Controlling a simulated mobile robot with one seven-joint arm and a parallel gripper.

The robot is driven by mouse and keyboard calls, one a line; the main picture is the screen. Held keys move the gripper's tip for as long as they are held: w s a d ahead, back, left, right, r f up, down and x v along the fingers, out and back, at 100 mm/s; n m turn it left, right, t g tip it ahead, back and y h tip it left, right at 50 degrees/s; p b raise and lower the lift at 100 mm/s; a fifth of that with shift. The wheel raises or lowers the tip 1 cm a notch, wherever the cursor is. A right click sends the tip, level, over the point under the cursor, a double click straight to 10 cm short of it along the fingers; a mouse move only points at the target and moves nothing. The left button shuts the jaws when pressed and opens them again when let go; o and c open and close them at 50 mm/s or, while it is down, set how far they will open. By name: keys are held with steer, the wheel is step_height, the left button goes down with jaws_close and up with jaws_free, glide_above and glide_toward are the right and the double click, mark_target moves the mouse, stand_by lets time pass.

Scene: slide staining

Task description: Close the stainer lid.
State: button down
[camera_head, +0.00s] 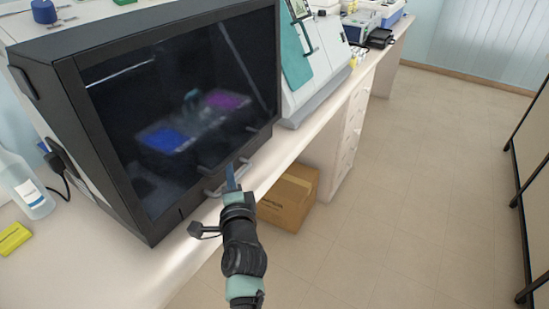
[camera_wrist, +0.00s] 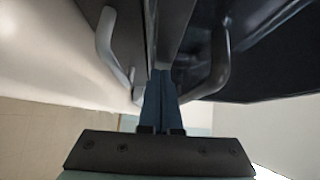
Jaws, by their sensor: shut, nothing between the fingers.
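The stainer (camera_head: 45,85) is a large black-framed box on the bench at the left. Its dark, see-through lid (camera_head: 190,70) covers the front, with blurred blue and purple trays visible through it. I cannot tell whether the lid sits fully flush. A grey bar handle (camera_head: 214,188) is at the lower front edge, and it also shows at the left in the wrist view (camera_wrist: 107,45). A second, darker bar (camera_wrist: 222,60) shows at the right there; it may be a reflection. My gripper (camera_head: 231,168) is shut and empty, its blue fingers (camera_wrist: 161,75) close beside the handle.
A white bottle (camera_head: 25,185) and a yellow block (camera_head: 14,238) are on the bench left of the stainer. A white-and-teal machine (camera_head: 315,55) stands to its right. A cardboard box (camera_head: 288,198) sits under the bench. The floor (camera_head: 420,170) at the right is clear.

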steer(key=shift+w+a+f+t+b, duration=0.3)
steer(key=shift+w+a+f+b, duration=0.3)
steer(key=shift+a+f+b, duration=0.3)
steer(key=shift+r+m+b, duration=0.15)
steer(key=shift+m+b, duration=0.15)
steer(key=shift+b, duration=0.05)
